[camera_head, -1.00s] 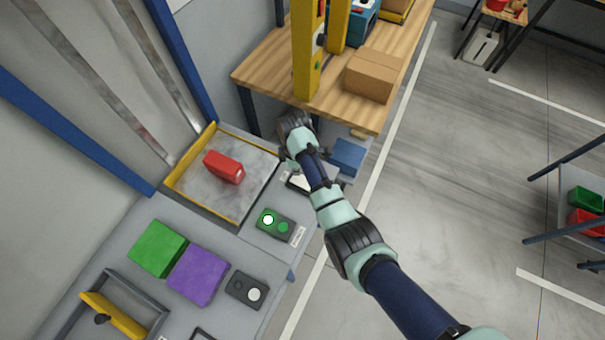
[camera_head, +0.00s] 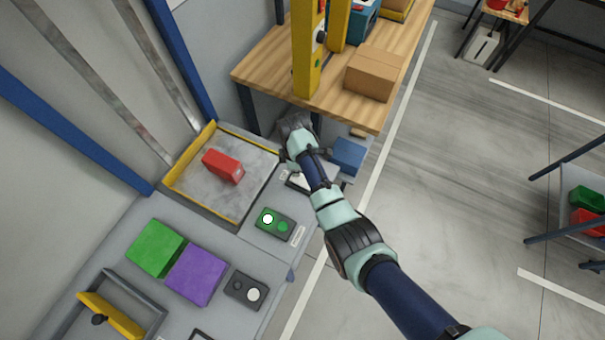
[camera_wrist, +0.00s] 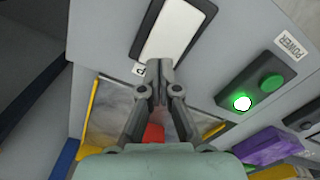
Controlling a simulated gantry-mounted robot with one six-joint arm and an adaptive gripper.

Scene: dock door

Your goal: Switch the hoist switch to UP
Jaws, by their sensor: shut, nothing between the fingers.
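The hoist switch (camera_wrist: 172,30) is a wide white rocker in a dark frame on a grey panel. It shows at the top of the wrist view, and its upper part is cut off. A small white label (camera_wrist: 138,69) sits by its lower end, partly hidden, with a letter P readable. In the head view the switch (camera_head: 298,183) is partly covered by my arm. My gripper (camera_wrist: 159,68) is shut and empty, with its tips overlapping the switch's lower end in the wrist view. I cannot tell whether they touch it, or which way the rocker is tipped.
A POWER box with a lit green button (camera_wrist: 242,103) stands beside the switch. A yellow-edged tray (camera_head: 212,202) holds a red block (camera_head: 223,166). Green (camera_head: 157,247) and purple (camera_head: 196,275) blocks lie nearer. A wooden table (camera_head: 262,78) with yellow posts stands behind my arm.

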